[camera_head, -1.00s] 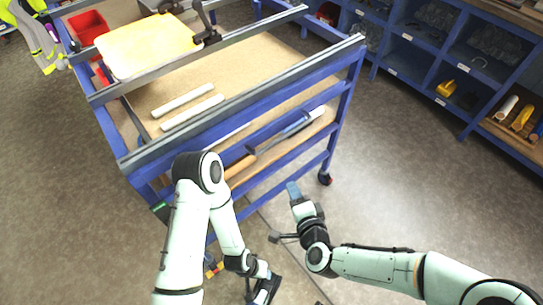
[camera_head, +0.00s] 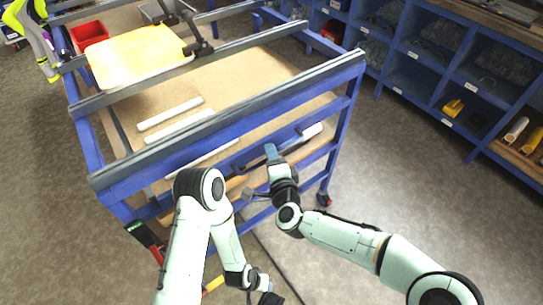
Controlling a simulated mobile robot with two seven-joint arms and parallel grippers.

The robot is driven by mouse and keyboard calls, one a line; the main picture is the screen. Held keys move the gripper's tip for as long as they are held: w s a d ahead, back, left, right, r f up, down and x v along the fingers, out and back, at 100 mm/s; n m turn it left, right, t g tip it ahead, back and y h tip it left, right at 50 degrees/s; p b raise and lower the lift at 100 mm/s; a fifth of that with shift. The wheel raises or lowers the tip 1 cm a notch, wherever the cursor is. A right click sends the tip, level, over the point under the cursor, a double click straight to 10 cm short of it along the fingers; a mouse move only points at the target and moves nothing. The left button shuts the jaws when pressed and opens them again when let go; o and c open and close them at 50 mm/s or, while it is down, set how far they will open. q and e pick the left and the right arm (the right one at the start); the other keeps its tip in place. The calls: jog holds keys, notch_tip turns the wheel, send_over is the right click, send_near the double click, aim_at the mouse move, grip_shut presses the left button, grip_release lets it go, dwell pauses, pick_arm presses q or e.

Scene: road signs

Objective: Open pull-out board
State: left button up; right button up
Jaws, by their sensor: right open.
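The blue cart has a long grey top rail (camera_head: 235,118) on its near side. Below that rail, a brown wooden board edge (camera_head: 312,157) shows in the cart's side, partly hidden by my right gripper and my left arm. I cannot tell how far the board is pulled out. My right gripper (camera_head: 261,172) is open, with its fingers spread in front of the cart's side near the board edge. I cannot tell whether it touches. My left gripper (camera_head: 268,297) is low at the bottom edge, partly cut off, and its jaw state is unclear.
A yellow panel (camera_head: 138,55) and a red bin (camera_head: 89,35) are on the cart top. White tubes (camera_head: 170,113) lie on a brown shelf. A person (camera_head: 30,38) stands far left. Blue shelving (camera_head: 428,75) is at right. Open floor (camera_head: 410,190) lies between.

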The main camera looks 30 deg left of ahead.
jog(key=shift+w+a, duration=0.25)
jog(key=shift+w, duration=0.05)
jog(key=shift+c, duration=0.3)
grip_shut()
jog(key=shift+d+f, duration=0.1)
